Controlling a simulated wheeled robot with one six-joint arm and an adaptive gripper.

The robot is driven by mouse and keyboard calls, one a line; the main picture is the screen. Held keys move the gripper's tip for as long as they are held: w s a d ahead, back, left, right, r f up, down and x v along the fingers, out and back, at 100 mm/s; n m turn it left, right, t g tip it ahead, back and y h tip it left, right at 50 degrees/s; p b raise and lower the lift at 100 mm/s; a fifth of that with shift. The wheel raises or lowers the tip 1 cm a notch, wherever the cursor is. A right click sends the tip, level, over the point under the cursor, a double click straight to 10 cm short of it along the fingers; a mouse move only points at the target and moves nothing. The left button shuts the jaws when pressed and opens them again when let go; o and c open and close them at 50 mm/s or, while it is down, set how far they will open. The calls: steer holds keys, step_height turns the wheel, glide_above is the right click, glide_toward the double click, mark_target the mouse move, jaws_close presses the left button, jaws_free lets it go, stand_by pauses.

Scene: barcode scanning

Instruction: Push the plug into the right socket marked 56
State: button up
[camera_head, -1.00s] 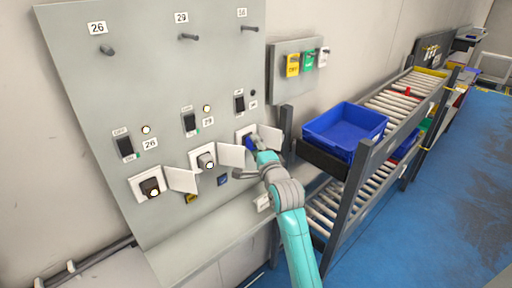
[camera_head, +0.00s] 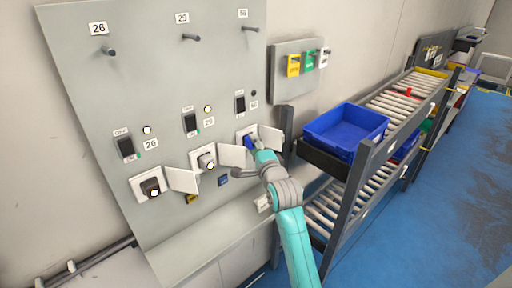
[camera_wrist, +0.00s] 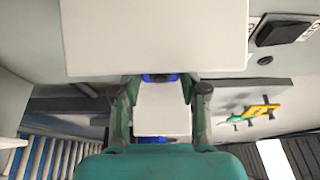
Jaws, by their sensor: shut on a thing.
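The right socket (camera_head: 243,133) is a white box low on the grey panel, with its white cover (camera_head: 271,139) swung open to the right. My gripper (camera_head: 254,149) is at the front of this socket. It is shut on the plug, whose blue part (camera_head: 249,142) shows at the socket opening. In the wrist view my gripper's fingers (camera_wrist: 161,100) stand on either side of a white block (camera_wrist: 162,110) with blue edges. A large white plate (camera_wrist: 155,35) fills the top of that view. How deep the plug sits is hidden.
The middle socket (camera_head: 205,160) and left socket (camera_head: 150,187) also have open covers. Dark switches, such as the right one (camera_head: 240,102), sit above the sockets. A blue bin (camera_head: 345,128) stands on a roller rack to the right.

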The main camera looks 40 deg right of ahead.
steer(key=shift+w, duration=0.15)
steer(key=o, duration=1.1)
steer(key=shift+o, duration=0.2)
steer(key=v, duration=1.2)
